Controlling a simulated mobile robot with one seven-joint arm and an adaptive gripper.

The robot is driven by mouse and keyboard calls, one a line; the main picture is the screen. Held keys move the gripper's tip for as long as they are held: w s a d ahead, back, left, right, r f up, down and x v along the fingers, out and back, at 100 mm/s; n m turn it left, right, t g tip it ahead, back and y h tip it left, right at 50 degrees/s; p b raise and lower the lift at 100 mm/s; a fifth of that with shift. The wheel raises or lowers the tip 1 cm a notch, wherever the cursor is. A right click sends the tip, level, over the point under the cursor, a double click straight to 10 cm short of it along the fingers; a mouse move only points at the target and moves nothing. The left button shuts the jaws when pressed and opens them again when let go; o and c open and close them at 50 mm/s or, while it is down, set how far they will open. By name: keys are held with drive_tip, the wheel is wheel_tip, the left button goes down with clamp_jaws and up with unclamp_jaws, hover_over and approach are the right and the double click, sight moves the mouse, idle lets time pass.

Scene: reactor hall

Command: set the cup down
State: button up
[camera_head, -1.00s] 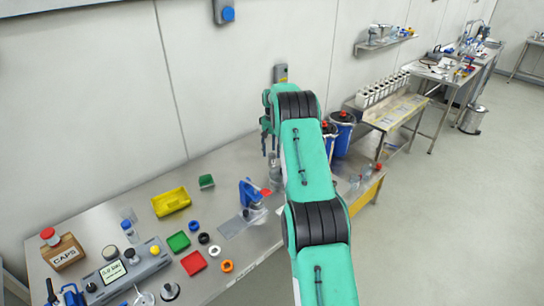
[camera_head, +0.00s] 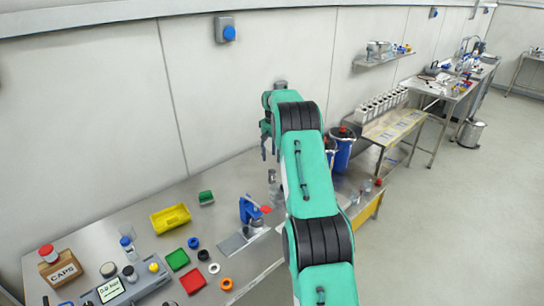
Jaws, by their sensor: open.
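My gripper (camera_head: 269,147) hangs fingers down at the end of the green arm, over the far part of the steel table near the wall. Its fingers are apart, and I see nothing held between them. A small grey, upright object (camera_head: 272,177) stands just below the fingers. It may be the cup, but it is too small and partly hidden by my arm to be sure. I cannot tell the gap between it and the fingertips.
A blue hand press (camera_head: 249,211) stands close by on the left. Blue drums (camera_head: 343,144) stand right of my arm. Bare table lies between bin and press.

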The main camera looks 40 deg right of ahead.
drive_tip(key=shift+r, duration=0.1)
drive_tip(key=s+a+r+n+t, duration=0.1)
drive_tip(key=s+a+r, duration=0.1)
drive_tip(key=a+r, duration=1.45)
drive_tip(key=s+a+r+n+t, duration=0.1)
drive_tip(key=s+a+r, duration=0.55)
drive_tip(key=a, duration=0.25)
drive_tip(key=s+a+r+t, duration=0.1)
drive_tip(key=s+a+r, duration=0.55)
drive_tip(key=a, duration=0.25)
drive_tip(key=s+a+r+n+t, duration=0.1)
drive_tip(key=s+a+r, duration=0.1)
drive_tip(key=s+a, duration=0.55)
drive_tip(key=s+a+r, duration=0.2)
drive_tip(key=s+a, duration=0.5)
drive_tip(key=s, duration=0.2)
drive_tip(key=s+a+f, duration=0.3)
drive_tip(key=s, duration=0.5)
drive_tip(key=s+a+f+n+t, duration=0.1)
drive_tip(key=s+a+f, duration=0.3)
drive_tip(key=s, duration=0.5)
drive_tip(key=shift+s+f+n+t, duration=0.2)
drive_tip(key=shift+s+n+t, duration=0.05)
drive_tip(key=shift+n+t, duration=0.05)
